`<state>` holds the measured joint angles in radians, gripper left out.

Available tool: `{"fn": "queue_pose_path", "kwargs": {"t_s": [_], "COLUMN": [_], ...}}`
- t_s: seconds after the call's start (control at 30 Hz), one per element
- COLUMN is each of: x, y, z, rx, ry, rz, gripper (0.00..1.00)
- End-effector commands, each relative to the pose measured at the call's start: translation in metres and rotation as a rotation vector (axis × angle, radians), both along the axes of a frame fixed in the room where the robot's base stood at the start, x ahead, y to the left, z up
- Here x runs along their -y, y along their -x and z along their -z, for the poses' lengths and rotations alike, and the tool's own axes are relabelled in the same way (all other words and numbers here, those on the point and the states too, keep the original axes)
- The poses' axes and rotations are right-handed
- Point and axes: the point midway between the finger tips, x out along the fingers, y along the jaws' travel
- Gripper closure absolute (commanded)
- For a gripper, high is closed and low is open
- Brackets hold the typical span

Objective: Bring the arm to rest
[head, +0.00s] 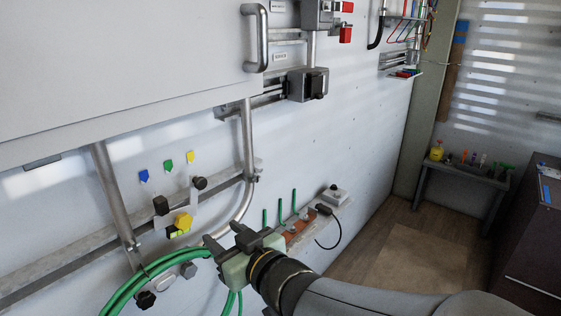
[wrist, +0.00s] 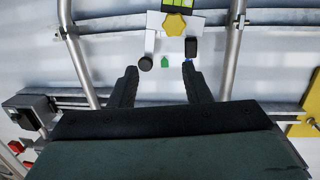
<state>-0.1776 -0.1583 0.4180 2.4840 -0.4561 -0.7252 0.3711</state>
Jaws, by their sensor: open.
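My gripper (head: 221,233) is open and empty in front of the wall, right of and below the yellow handwheel (head: 183,221) in the head view. Its two dark fingers (wrist: 159,70) also show in the wrist view, spread apart with nothing held. Beyond the fingertips, the wrist view shows the yellow handwheel (wrist: 175,22), a round black knob (wrist: 146,63), another black knob (wrist: 191,47) and a green tag (wrist: 165,60). The head view shows black knobs (head: 160,205) and (head: 199,183) near the yellow handwheel. My gripper appears apart from them.
Green hoses (head: 150,280) hang beside my gripper at lower left. Metal pipes (head: 247,150) and a large white cabinet (head: 120,70) stand close. The floor at right (head: 410,245) is clear.

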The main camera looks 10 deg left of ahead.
Motion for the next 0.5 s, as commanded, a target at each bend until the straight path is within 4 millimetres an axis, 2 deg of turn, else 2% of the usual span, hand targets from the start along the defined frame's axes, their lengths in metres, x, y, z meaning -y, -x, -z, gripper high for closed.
{"fn": "queue_pose_path", "kwargs": {"t_s": [0.03, 0.07, 0.1, 0.17, 0.2, 0.23, 0.3, 0.37, 0.4, 0.5], "x": [0.022, 0.039, 0.064, 0.108, 0.137, 0.159, 0.205, 0.238, 0.256, 0.285], "y": [-0.014, -0.022, -0.032, -0.040, -0.040, -0.037, -0.021, 0.001, 0.017, 0.061], "z": [0.000, 0.004, 0.011, 0.023, 0.032, 0.038, 0.050, 0.058, 0.062, 0.066], "rx": [-0.036, -0.069, -0.122, -0.223, -0.303, -0.365, -0.528, -0.679, -0.778, -1.008], "ry": [0.057, 0.100, 0.162, 0.258, 0.320, 0.363, 0.450, 0.512, 0.543, 0.596], "rz": [0.083, 0.141, 0.224, 0.352, 0.430, 0.485, 0.592, 0.660, 0.693, 0.728], "gripper": [0.56, 0.56, 0.56, 0.56, 0.56, 0.56, 0.56, 0.56, 0.56, 0.56]}}
